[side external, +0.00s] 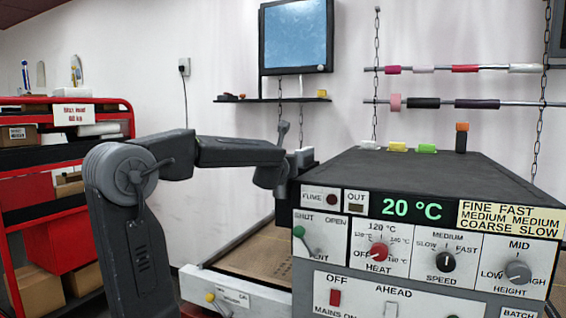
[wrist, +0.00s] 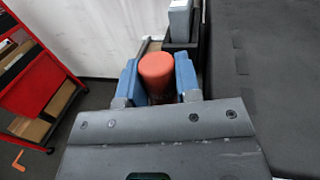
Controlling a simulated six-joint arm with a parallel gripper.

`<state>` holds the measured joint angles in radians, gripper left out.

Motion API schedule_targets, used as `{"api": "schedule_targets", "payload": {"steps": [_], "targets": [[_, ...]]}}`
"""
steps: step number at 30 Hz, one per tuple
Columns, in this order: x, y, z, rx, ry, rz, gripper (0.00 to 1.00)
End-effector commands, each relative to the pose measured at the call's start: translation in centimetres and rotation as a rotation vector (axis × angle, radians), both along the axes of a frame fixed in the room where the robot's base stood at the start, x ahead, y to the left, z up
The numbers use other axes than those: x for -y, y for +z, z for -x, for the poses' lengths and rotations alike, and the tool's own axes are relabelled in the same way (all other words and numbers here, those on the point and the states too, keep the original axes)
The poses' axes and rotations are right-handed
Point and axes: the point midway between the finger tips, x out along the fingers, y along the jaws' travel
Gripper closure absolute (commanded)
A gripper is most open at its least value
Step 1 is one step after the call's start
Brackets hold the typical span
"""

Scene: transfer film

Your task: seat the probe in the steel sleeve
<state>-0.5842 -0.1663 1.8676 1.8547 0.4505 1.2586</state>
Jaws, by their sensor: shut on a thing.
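In the wrist view, my gripper (wrist: 159,82) has its two blue finger pads closed on the sides of an orange-red rounded cylinder (wrist: 157,68), which I take to be the probe. Its lower part is hidden by my gripper body. In the side view, my gripper end (side external: 277,180) is beside the back left of the grey machine, and the held piece cannot be made out there. I cannot pick out the steel sleeve in either view.
The large grey machine (side external: 420,172) with a control panel fills the right side. A light grey block (wrist: 180,22) stands in a dark holder just ahead of the fingers. An orange-topped black piece (side external: 462,138) stands on the machine. A red shelf cart (side external: 65,165) is at left.

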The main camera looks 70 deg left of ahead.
Motion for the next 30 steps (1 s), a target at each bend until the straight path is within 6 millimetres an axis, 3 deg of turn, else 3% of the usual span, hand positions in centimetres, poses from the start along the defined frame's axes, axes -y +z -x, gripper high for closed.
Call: {"api": "schedule_targets", "payload": {"steps": [8, 9, 16, 25, 30], "targets": [[0.0, -0.3, 0.0, -0.001, 0.0, -0.001, 0.99], [0.0, -0.2, 0.0, 0.0, 0.0, 0.0, 0.65], [0.0, -0.2, 0.0, 0.0, 0.0, 0.0, 0.44], [0.0, 0.1, 0.0, 0.001, 0.0, 0.0, 0.44], [1.9, 0.2, 1.1, 0.003, -0.004, -0.001, 0.44]]}}
